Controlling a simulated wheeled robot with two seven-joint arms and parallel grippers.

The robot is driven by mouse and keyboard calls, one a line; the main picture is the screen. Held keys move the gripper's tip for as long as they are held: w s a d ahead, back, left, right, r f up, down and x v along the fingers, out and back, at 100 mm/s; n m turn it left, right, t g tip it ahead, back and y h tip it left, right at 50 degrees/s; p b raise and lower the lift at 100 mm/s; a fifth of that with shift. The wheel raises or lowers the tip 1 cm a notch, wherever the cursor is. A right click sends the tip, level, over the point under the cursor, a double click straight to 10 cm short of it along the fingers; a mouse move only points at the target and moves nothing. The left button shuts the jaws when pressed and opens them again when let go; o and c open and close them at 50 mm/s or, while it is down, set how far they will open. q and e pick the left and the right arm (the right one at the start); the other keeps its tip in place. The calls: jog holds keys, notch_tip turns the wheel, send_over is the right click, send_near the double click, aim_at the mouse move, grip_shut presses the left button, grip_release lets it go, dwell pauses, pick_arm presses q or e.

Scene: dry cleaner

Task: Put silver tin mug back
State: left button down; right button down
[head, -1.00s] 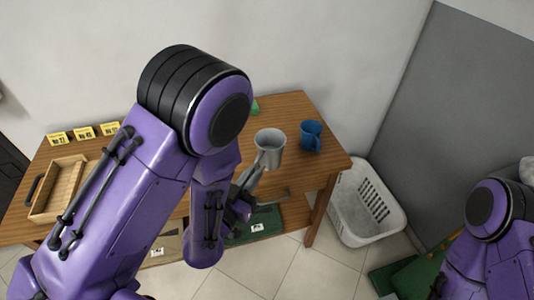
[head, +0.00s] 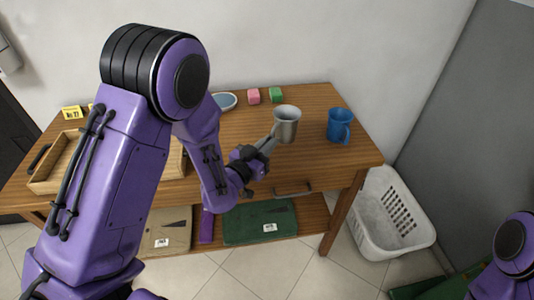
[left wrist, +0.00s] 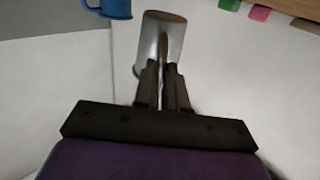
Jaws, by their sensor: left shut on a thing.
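The silver tin mug (head: 286,124) is over the right part of the wooden table, left of a blue mug (head: 338,126). My left gripper (head: 270,146) is shut on the silver mug, holding it from its near left side. The left wrist view shows the silver mug (left wrist: 163,38) between the fingertips of my left gripper (left wrist: 163,75). I cannot tell whether the mug's base touches the tabletop. Part of my right arm shows at the right edge, but its gripper is out of view.
The wooden table (head: 335,95) holds a pink block (head: 253,96), a green block (head: 276,95), a blue-rimmed dish (head: 227,102) and a wooden tray (head: 55,172). A white laundry basket (head: 392,225) stands right of it. Folded cloths lie on the lower shelf.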

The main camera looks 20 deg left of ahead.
pick_arm(q)
jog(key=shift+w+a+f, duration=0.15)
jog(key=shift+w+f, duration=0.15)
jog(key=shift+f, duration=0.1)
jog(key=f, duration=0.4)
jog(key=shift+w+a, duration=0.2)
jog(key=shift+w, duration=0.15)
jog(key=shift+r, duration=0.1)
jog(key=shift+s, duration=0.1)
jog(key=c, duration=1.2)
grip_release()
